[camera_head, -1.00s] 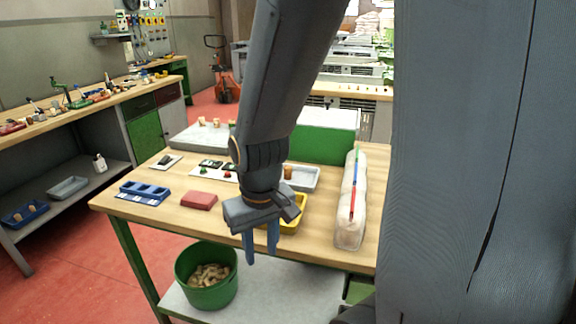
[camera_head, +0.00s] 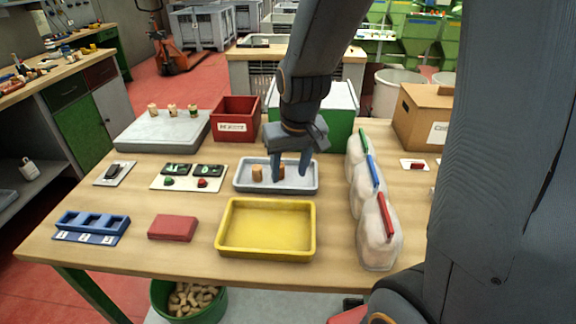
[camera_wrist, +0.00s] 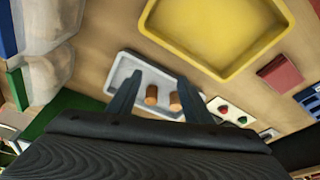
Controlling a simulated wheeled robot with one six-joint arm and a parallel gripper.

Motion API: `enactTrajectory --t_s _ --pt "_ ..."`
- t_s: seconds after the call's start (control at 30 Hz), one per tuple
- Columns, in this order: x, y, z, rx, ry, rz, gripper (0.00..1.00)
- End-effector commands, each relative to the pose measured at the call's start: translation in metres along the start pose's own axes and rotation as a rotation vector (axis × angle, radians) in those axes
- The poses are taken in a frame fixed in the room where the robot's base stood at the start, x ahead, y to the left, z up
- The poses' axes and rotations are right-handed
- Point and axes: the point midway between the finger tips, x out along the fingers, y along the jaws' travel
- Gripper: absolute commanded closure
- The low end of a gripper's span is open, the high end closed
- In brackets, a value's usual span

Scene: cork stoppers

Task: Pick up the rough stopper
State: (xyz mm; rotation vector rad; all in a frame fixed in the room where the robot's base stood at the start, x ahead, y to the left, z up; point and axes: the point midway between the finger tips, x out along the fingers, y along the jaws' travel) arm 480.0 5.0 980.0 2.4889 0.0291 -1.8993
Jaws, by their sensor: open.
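Two brown cork stoppers stand in the grey tray (camera_head: 240,187) behind the yellow tray. In the head view, one stopper (camera_head: 257,173) is at the left and the other (camera_head: 281,172) is partly behind a finger of my gripper (camera_head: 290,176). In the wrist view both stoppers (camera_wrist: 151,95) (camera_wrist: 175,101) appear in the tray (camera_wrist: 122,63), in the gap between the fingers as seen in the picture. My gripper (camera_wrist: 160,78) is open and empty, pointing down over the tray. I cannot tell which stopper is rough, nor the exact height of the fingertips.
Three more stoppers (camera_head: 172,110) stand on a grey slab (camera_head: 150,131) at the back left. The yellow tray (camera_head: 267,230) is empty. White bags (camera_head: 378,235) with coloured clips stand to the right. A red bin (camera_head: 235,110) and green box stand behind. A red block (camera_head: 172,228) lies left.

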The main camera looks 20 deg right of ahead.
Motion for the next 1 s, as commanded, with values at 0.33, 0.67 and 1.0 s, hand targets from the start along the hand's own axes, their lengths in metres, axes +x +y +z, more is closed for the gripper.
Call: enactTrajectory --t_s 0.33,0.67,1.0 --pt "0.023 0.006 -0.079 0.001 0.124 0.003 0.54" --pt "0.049 0.007 -0.079 -0.002 0.122 0.002 0.54" --pt "0.084 0.009 -0.082 -0.005 0.123 0.001 0.54"
